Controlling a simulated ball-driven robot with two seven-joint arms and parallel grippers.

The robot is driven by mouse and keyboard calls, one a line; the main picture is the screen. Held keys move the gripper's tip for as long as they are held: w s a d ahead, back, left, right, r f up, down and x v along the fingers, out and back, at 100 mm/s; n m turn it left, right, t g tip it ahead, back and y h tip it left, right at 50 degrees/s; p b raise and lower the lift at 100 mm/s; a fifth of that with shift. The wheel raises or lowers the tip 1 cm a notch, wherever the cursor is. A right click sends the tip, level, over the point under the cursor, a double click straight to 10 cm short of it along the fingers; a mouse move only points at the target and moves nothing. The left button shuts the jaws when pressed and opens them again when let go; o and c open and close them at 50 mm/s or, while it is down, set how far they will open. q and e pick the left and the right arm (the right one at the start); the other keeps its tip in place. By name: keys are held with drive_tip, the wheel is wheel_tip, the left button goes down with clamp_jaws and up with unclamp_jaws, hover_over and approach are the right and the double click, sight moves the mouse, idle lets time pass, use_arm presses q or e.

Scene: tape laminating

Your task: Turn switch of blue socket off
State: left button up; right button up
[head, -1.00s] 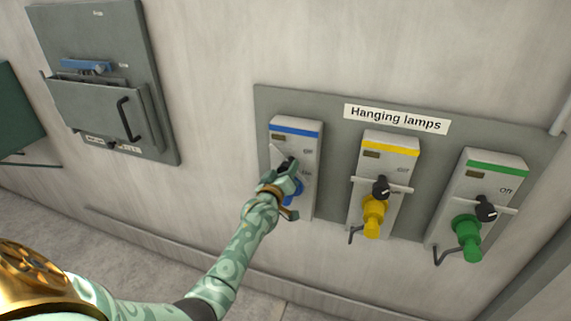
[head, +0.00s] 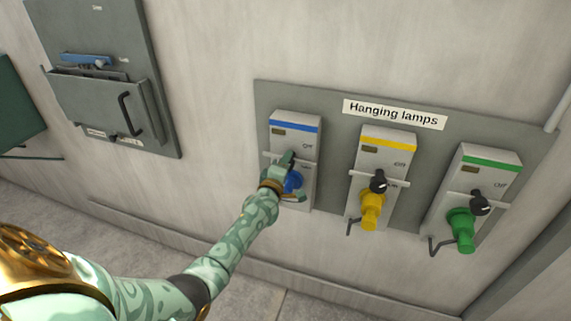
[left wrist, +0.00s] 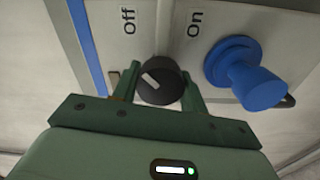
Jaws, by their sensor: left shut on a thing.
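The blue socket (head: 303,140) is a light grey box with a blue stripe at the top, left of the three under the "Hanging lamps" sign. My left gripper (head: 288,172) is at its front and hides its switch in the head view. In the left wrist view, the switch (left wrist: 160,80) is a round black knob between the fingers of my left gripper (left wrist: 160,97), which is shut on it. Its white mark slants up and left, toward the "Off" label side. A blue plug (left wrist: 243,73) sits beside it under "On". My right gripper is not in view.
The yellow socket (head: 384,152) and green socket (head: 488,163) stand to the right, each with a black knob and plug. A grey wall box (head: 110,105) with a black handle is at the left. The wall between is clear.

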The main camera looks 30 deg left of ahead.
use_arm(q)
drive_tip(key=shift+n, duration=0.3)
drive_tip(key=o, duration=1.4)
drive_tip(key=p+v, duration=0.2)
drive_tip(key=v, duration=1.4)
drive_tip(key=shift+s+p, duration=0.2)
drive_tip(key=shift+p, duration=0.15)
drive_tip(key=shift+a+f, duration=0.1)
